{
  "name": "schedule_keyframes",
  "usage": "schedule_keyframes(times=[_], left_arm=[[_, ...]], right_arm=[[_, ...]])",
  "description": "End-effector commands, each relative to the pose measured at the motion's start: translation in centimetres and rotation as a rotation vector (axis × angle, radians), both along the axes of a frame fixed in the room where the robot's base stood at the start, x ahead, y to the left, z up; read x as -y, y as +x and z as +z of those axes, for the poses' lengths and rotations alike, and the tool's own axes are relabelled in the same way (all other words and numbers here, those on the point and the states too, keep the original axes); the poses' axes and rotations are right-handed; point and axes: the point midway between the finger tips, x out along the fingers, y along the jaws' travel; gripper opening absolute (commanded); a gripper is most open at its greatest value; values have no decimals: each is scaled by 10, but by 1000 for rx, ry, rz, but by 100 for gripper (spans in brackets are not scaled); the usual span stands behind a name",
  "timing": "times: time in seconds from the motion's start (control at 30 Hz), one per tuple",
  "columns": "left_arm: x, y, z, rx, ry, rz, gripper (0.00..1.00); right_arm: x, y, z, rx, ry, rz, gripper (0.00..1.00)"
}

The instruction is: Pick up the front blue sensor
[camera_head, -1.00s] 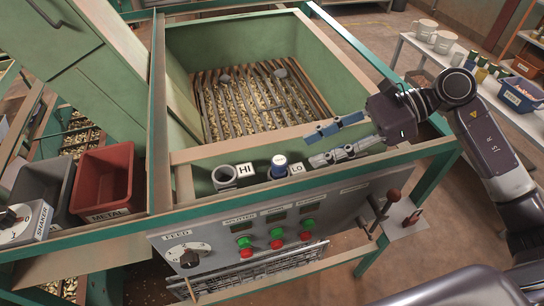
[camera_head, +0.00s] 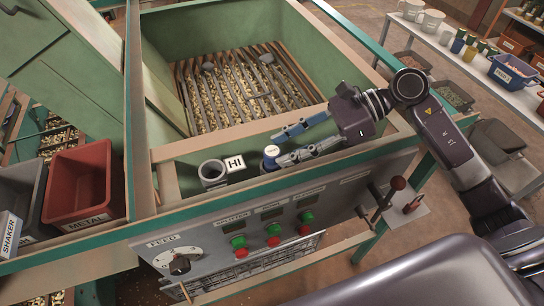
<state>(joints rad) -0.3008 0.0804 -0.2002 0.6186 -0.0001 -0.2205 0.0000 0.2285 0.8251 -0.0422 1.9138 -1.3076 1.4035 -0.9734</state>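The blue sensor (camera_head: 272,156) is a short blue cylinder with a white top. It stands upright at the front edge of the hopper, right of a grey empty-looking socket (camera_head: 213,173) and the HI label (camera_head: 235,163). My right gripper (camera_head: 278,146) reaches in from the right with its fingers apart, one behind and one in front of the sensor's right side. The fingertips are at the sensor; I cannot tell whether they touch it. The LO label is hidden behind the gripper. My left gripper is not in view.
The green hopper (camera_head: 215,31) holds nuts under a bar grate with a few dark lumps. A control panel (camera_head: 205,262) with knob, buttons and levers is below. Red (camera_head: 77,188) and grey bins stand left. A shelf with mugs and a blue bin (camera_head: 512,72) is at right.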

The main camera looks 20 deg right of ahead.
Motion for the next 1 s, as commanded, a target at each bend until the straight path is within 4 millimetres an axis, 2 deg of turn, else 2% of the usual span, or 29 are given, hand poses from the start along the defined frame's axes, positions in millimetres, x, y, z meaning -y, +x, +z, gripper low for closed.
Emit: schedule_keyframes(times=[0.03, 0.2, 0.33, 0.57, 0.9, 1.0], left_arm=[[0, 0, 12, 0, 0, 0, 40], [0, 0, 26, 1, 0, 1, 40], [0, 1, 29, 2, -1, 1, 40], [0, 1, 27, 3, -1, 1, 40], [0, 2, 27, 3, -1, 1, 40], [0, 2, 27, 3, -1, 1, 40]], right_arm=[[-7, -1, 3, -2, 2, 3, 36], [-25, 2, -8, -3, 3, 2, 36], [-33, 3, -15, -1, 1, 2, 36], [-33, 3, -18, 0, -1, 1, 36], [-33, 4, -17, 0, -1, 1, 0], [-33, 4, -17, 1, 0, 0, 0]])
